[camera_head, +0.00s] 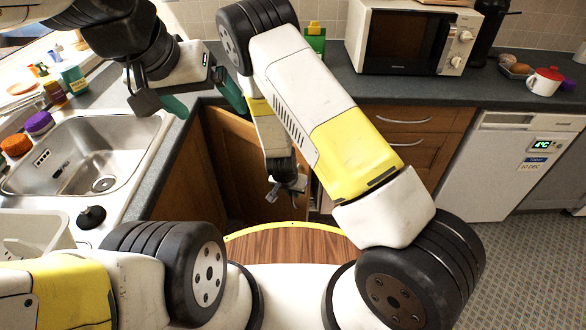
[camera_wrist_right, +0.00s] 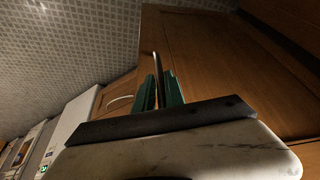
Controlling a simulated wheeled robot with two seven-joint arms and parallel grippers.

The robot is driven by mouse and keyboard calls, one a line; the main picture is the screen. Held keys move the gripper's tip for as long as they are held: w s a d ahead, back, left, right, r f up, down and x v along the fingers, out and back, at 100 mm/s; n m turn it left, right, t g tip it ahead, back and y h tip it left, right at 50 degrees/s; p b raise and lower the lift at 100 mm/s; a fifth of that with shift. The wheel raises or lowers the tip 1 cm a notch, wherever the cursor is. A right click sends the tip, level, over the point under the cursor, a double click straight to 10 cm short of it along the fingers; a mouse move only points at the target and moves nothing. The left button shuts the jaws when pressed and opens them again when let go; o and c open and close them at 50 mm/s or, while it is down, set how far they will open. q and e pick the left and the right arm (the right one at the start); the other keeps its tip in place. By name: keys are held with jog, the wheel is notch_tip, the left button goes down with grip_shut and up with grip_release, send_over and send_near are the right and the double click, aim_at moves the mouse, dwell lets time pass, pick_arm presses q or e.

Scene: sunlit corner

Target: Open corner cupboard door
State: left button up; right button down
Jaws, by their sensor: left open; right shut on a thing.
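The corner cupboard door (camera_head: 235,155) is a brown wooden panel below the worktop in the inner corner. It also shows in the right wrist view (camera_wrist_right: 215,60). My right gripper (camera_wrist_right: 158,90) is shut on the door's slim metal handle (camera_wrist_right: 156,63), between its green fingers. In the head view, my right forearm hangs in front of the door and hides part of it; the fingers are hard to make out there.
A steel sink (camera_head: 85,150) lies to the left, with bottles and jars behind it. A microwave (camera_head: 405,40) and a white mug (camera_head: 544,81) stand on the back worktop (camera_head: 350,85). Drawers (camera_head: 410,118) and a white appliance (camera_head: 485,160) are at right. Tiled floor (camera_head: 520,265) is clear.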

jog(key=shift+s+a, duration=0.4)
jog(key=shift+a, duration=0.15)
jog(key=c, duration=1.4)
grip_release()
jog(key=shift+r, duration=0.1)
